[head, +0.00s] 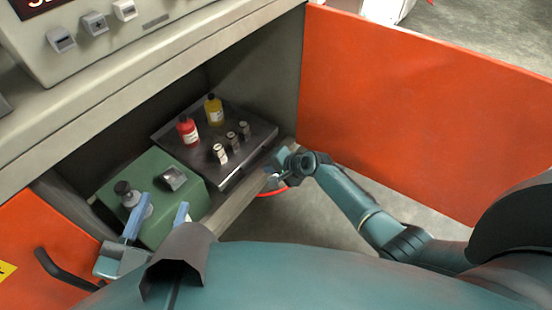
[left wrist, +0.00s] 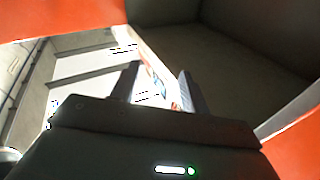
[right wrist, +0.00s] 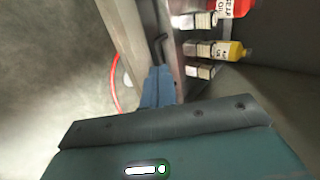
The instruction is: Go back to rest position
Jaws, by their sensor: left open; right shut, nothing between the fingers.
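My left gripper (head: 160,217) is at the lower left of the head view, in front of the green box in the open cabinet. Its two blue fingers stand apart with nothing between them; they also show apart in the left wrist view (left wrist: 158,92). My right gripper (head: 272,174) is at the cabinet's front edge, by the right end of the metal tray. In the right wrist view its fingers (right wrist: 158,85) are together and empty, beside the tray's edge.
The cabinet holds a metal tray (head: 235,175) with a red bottle (head: 187,130), a yellow bottle (head: 214,110) and several small vials, plus a green box (head: 150,228). An orange door (head: 420,105) stands open at right; another orange panel (head: 40,235) with a black handle is at left.

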